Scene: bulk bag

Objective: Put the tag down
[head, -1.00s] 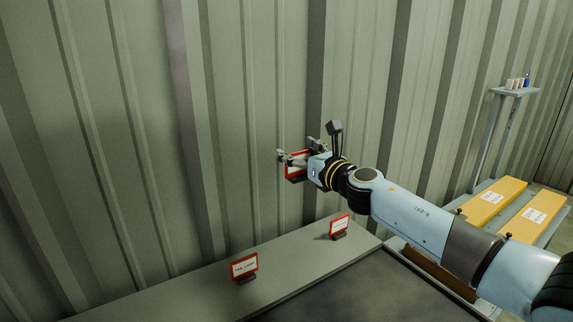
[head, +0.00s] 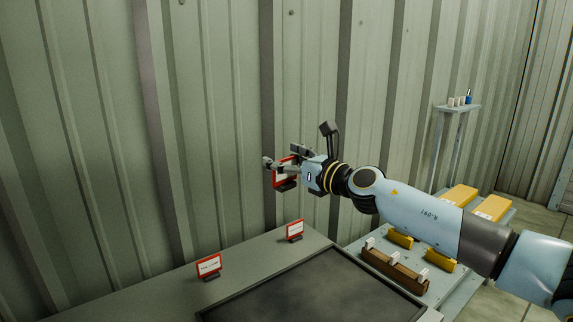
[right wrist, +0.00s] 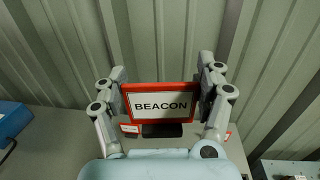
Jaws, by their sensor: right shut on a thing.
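My right gripper (head: 284,163) is shut on a red-framed tag (head: 285,177) with a dark foot. In the right wrist view the tag (right wrist: 160,104) reads BEACON and stands upright between the two fingers, one at each side edge. In the head view it is held in the air, above the grey ledge (head: 150,297) and in front of the ribbed wall. My left gripper is not in view.
Two similar red-framed tags stand on the ledge, one nearer (head: 208,265) and one farther (head: 294,230). A dark tray (head: 315,285) lies beside them. To the right are a wooden rack (head: 393,273) with white pieces, yellow blocks (head: 458,197) and a small stand (head: 457,108).

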